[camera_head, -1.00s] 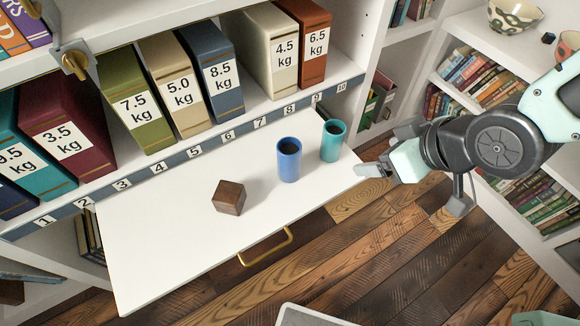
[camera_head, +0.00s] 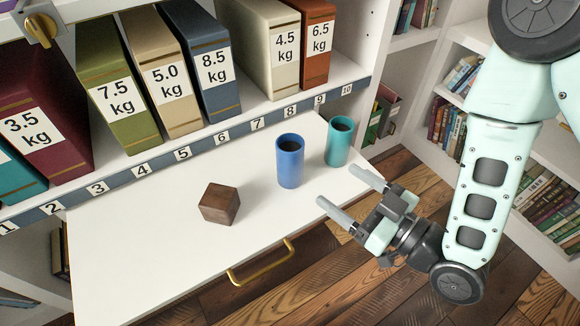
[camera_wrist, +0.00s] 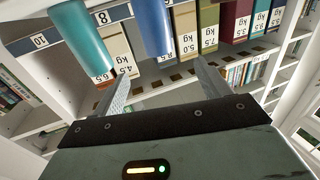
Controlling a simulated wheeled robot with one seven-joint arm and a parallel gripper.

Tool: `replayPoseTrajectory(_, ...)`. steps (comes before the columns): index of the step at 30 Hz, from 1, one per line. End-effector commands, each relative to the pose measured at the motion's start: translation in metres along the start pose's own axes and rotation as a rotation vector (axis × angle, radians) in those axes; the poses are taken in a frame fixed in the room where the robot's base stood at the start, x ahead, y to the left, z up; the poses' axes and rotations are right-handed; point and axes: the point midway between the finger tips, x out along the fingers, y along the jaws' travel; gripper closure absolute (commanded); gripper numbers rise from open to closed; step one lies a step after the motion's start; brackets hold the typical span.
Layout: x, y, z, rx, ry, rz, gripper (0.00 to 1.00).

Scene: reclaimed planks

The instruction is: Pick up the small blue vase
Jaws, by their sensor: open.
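The small blue vase (camera_head: 290,165) stands upright on the white pull-out board (camera_head: 150,250), left of a teal vase (camera_head: 338,145). My gripper (camera_head: 338,187) is open and empty at the board's right front edge, with its fingers pointing left toward the blue vase but apart from it. In the wrist view the blue vase (camera_wrist: 152,27) shows beyond and between the two open fingers (camera_wrist: 160,68). The teal vase (camera_wrist: 80,38) shows to its left there, beyond the left finger.
A dark wooden cube (camera_head: 219,203) sits on the board left of the blue vase. Weight-labelled binders (camera_head: 210,65) stand on the shelf behind, above a numbered strip (camera_head: 183,153). A brass handle (camera_head: 262,264) is on the board's front. The board's front left is clear.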

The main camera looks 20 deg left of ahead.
Motion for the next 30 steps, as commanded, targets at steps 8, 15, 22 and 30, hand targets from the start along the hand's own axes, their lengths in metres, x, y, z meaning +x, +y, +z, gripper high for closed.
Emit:
replayPoseTrajectory(8, 0.022, 0.001, 0.006, -0.003, 0.004, -0.002, 0.24)
replayPoseTrajectory(15, 0.034, 0.0, 0.005, -0.002, 0.004, -0.001, 0.24)
replayPoseTrajectory(22, 0.08, -0.001, -0.001, 0.0, 0.003, -0.001, 0.24)
replayPoseTrajectory(30, 0.107, 0.0, 0.0, 0.001, -0.002, 0.001, 0.24)
